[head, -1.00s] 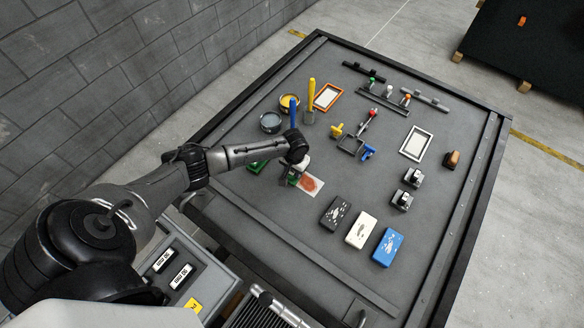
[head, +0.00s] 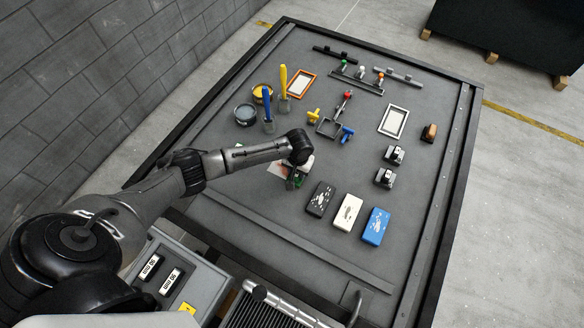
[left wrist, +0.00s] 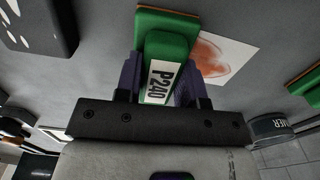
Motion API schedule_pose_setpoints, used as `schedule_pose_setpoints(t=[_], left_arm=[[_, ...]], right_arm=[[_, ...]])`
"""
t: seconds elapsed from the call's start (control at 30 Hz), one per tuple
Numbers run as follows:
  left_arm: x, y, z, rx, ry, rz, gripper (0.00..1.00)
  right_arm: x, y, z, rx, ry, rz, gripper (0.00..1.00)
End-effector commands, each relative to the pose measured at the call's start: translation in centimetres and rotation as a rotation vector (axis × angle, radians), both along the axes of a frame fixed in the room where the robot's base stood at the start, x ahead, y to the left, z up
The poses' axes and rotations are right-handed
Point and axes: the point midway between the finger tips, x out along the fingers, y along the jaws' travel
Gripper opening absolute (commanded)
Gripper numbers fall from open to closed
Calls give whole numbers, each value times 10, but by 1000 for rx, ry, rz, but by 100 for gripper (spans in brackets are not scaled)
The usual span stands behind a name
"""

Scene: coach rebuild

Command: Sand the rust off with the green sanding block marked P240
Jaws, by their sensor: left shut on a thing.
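My left gripper (head: 293,180) is shut on the green sanding block (left wrist: 167,45), whose white label reads P240 in the left wrist view. The block has an orange-brown edge along its base. A white panel (left wrist: 240,50) with a reddish-brown rust patch (left wrist: 212,58) lies beside and partly behind the block. In the head view the panel (head: 276,170) shows just left of the gripper, partly covered by my arm. I cannot tell whether the block touches the surface. My right gripper is in neither view.
Another green block (left wrist: 305,85) shows at the right edge of the left wrist view. Black (head: 320,198), white (head: 347,212) and blue (head: 375,226) blocks stand right of the gripper. Tins, brushes, frames and clamps stand farther back. The table front is mostly clear.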

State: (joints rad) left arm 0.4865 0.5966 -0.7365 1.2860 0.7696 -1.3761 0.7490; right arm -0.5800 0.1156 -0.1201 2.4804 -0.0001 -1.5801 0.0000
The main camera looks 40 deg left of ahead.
Motion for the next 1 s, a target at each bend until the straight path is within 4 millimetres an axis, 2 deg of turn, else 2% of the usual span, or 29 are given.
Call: schedule_pose_setpoints(t=[0.13,0.27,0.3,0.33,1.0], left_arm=[[3,-12,-1,-1,-1,2,17],[5,-12,-4,2,-2,-2,17],[3,-7,5,4,-1,-1,17],[2,-5,6,3,0,-2,17],[-10,46,1,2,2,-17,17]], right_arm=[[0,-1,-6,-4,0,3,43],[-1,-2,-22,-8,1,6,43],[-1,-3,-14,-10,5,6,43],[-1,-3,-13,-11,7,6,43],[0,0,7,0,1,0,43]])
